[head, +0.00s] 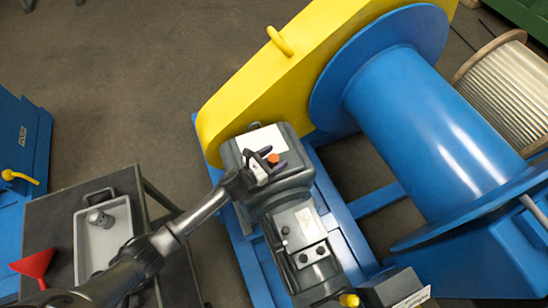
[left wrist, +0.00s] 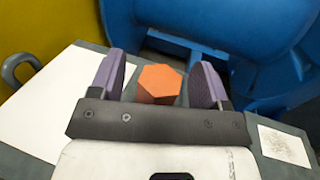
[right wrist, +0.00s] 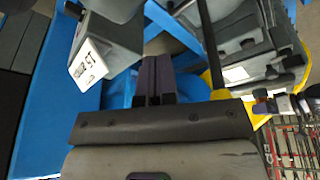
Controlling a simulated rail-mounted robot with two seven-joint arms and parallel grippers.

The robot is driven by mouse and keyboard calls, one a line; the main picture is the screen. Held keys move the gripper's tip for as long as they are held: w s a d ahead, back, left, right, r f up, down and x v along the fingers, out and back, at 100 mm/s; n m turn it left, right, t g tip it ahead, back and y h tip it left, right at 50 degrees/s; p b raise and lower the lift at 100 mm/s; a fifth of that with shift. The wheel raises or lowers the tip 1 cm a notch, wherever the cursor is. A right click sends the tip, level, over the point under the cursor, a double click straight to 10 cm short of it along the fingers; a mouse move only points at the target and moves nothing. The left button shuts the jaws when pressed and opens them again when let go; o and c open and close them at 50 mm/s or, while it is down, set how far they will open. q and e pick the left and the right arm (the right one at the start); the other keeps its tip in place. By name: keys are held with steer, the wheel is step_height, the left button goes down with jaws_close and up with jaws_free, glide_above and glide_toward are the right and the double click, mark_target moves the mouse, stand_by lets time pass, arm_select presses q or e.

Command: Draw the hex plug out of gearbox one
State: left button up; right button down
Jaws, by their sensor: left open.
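The orange hex plug (head: 273,158) sits in the top of the grey gearbox (head: 292,182), beside a white sheet. In the left wrist view the plug (left wrist: 159,84) stands between the two purple fingers of my left gripper (left wrist: 165,82). That gripper (head: 262,166) is open, with a finger on each side of the plug and gaps visible. Whether the fingers reach down to the gearbox top is hard to tell. My right gripper (right wrist: 155,80) shows only in its own wrist view, with its fingers together and nothing seen between them.
A yellow guard (head: 240,95) with a lifting eye (head: 279,41) stands behind the gearbox. A large blue drum (head: 430,130) is at the right. A dark cart (head: 148,205) at left carries a grey tray (head: 82,265) and red funnel (head: 36,264). A labelled box (right wrist: 108,50) is near my right gripper.

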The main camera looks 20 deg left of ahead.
arm_select(q)
steer(key=shift+c, duration=0.4)
steer(key=shift+c, duration=1.4)
steer(key=c, duration=0.7)
steer(key=shift+o, duration=0.2)
steer(key=shift+r+p, duration=0.8)
steer(key=shift+r, duration=0.15)
steer(key=shift+r+p, duration=1.3)
steer(key=shift+r, duration=0.3)
steer(key=shift+r+p, duration=1.65)
steer(key=shift+r, duration=0.3)
